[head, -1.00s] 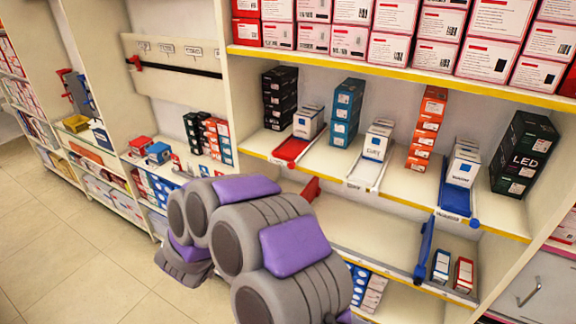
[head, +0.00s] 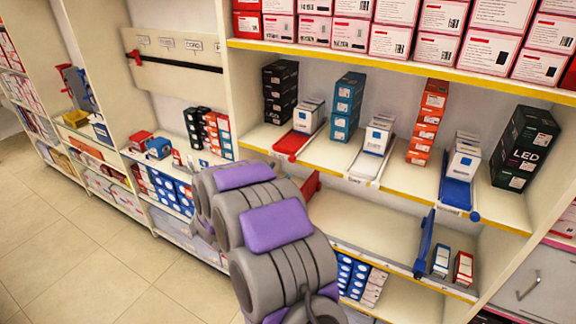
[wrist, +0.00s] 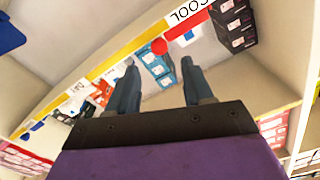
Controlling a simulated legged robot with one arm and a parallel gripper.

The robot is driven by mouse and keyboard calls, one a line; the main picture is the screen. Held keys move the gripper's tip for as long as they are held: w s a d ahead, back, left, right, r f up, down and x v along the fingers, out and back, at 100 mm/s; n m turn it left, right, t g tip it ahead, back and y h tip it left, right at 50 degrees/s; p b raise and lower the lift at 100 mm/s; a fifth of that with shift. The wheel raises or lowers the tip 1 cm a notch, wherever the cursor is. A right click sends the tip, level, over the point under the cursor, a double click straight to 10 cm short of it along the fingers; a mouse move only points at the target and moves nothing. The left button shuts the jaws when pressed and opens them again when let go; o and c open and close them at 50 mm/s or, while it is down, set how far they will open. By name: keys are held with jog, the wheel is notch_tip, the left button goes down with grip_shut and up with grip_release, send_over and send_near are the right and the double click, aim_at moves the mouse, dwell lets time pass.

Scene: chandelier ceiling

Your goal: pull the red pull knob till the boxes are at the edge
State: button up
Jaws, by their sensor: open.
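The red pull knob (wrist: 159,46) shows in the wrist view as a round red disc beside a white label reading "COOL" (wrist: 190,8). It belongs to a red tray (head: 291,145) on the middle shelf. White boxes (head: 309,117) stand on that tray, back from the shelf's front edge. My gripper (wrist: 158,68) is open and empty. In the wrist view the knob appears between and just beyond the fingertips, with no visible contact.
Teal boxes (head: 347,104) and black boxes (head: 280,90) flank the red tray. A white tray (head: 362,166) and a blue tray (head: 455,192) sit further right. The upper shelf (head: 400,67) overhangs them. The floor (head: 75,240) at left is clear.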

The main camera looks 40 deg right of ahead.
aim_at(291, 160)
jog(key=x, duration=0.7)
jog(key=shift+b, duration=0.4)
grip_shut()
